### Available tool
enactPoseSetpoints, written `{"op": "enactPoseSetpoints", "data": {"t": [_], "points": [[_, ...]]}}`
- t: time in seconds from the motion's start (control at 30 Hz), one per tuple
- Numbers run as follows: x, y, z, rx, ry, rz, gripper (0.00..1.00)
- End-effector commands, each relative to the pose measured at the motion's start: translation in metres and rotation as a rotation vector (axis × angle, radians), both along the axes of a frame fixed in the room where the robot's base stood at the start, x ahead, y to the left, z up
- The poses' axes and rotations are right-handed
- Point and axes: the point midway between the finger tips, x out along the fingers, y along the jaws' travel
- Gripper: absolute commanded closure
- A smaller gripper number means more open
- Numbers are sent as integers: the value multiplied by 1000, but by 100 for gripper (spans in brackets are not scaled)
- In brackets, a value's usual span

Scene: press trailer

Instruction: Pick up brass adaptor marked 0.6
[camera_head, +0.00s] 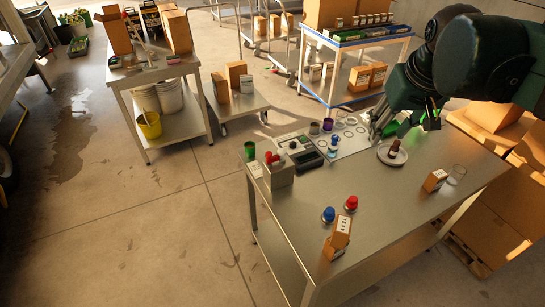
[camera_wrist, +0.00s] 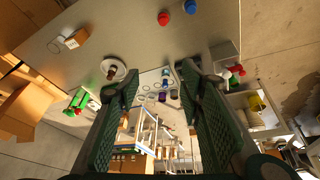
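I cannot make out any 0.6 marking, so I cannot tell which thing is the brass adaptor. A small brown, brass-like piece (camera_head: 394,147) stands on a round white dish (camera_head: 384,156) on the metal table; it also shows in the wrist view (camera_wrist: 112,72). A pale mat (camera_head: 345,145) left of the dish holds small rings and coloured pieces, too small to identify. My gripper (camera_head: 376,132) is above the table's far side, near the mat and left of the dish. In the wrist view its two green-padded fingers (camera_wrist: 163,80) are wide apart with nothing between them.
A grey device (camera_head: 300,152) and a box with red-topped items (camera_head: 278,172) stand at the table's left. Blue (camera_head: 328,215) and red (camera_head: 351,203) knobs and a small carton (camera_head: 341,232) are near the front. Another carton (camera_head: 434,181) and a glass (camera_head: 457,174) are at right. The middle is clear.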

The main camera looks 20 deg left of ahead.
Motion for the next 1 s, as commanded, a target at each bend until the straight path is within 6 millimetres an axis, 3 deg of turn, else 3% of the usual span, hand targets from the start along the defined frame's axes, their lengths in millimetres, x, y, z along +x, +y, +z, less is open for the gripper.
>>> {"op": "enactPoseSetpoints", "data": {"t": [0.47, 1.0], "points": [[68, 75, 7, -39, 82, 131, 62], [131, 171, -10, -86, 171, 279, 62]]}}
